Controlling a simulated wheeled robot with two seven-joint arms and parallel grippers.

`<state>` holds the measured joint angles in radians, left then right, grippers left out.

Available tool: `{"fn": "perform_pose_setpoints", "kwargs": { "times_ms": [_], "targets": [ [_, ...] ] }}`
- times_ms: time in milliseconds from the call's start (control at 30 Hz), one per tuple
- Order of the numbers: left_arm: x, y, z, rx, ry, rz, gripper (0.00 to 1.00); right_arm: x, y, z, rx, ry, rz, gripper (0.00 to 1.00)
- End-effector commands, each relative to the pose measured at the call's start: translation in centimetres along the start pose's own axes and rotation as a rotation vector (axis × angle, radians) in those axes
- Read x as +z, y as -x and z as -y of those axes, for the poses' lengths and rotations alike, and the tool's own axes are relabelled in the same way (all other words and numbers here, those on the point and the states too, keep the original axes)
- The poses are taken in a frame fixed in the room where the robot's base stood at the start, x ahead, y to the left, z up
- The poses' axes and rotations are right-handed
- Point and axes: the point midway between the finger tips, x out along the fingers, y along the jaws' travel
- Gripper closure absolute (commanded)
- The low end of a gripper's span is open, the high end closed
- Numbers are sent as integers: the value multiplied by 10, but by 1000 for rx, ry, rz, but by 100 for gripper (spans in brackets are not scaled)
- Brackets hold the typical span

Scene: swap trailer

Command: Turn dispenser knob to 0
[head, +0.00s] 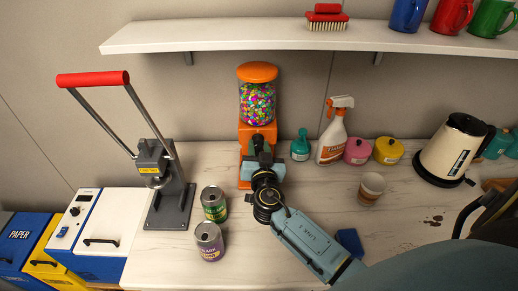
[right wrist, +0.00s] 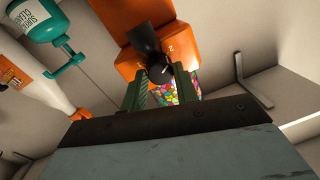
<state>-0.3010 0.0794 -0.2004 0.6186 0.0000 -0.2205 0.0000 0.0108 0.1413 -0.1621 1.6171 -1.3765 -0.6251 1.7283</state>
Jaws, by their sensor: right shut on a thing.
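The candy dispenser (head: 257,104) stands at the back of the counter, with an orange lid, a clear globe of coloured candy and an orange base. My right gripper (head: 260,158) reaches its front and hides most of the knob in the head view. In the right wrist view the dispenser's orange body (right wrist: 190,30) shows with the black knob (right wrist: 148,42) on it. The right gripper's green fingers (right wrist: 163,90) stand on both sides of the knob and are shut on it. My left gripper is out of view.
Two cans (head: 209,241) stand left of my right arm. A teal bottle (head: 300,145), spray bottle (head: 332,138) and pink and yellow pots (head: 388,151) stand to the right. A cup (head: 371,188) and blue sponge (head: 350,241) are near my forearm. A lever press (head: 170,205) stands left.

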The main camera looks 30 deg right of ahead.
Motion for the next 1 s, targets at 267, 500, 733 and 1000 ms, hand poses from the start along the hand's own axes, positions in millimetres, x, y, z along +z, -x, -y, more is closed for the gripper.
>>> {"fn": "perform_pose_setpoints", "kwargs": {
  "times_ms": [267, 500, 733, 1000],
  "targets": [
    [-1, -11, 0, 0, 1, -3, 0, 0, 0, 0, 3, 162, 13, 93],
    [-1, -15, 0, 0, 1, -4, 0, -1, 0, 1, 8, 343, 30, 93],
    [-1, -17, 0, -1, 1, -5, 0, -1, 0, 1, 12, 480, 43, 93],
    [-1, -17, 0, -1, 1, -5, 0, -2, 0, 1, 13, 564, 51, 93]
  ]
}}
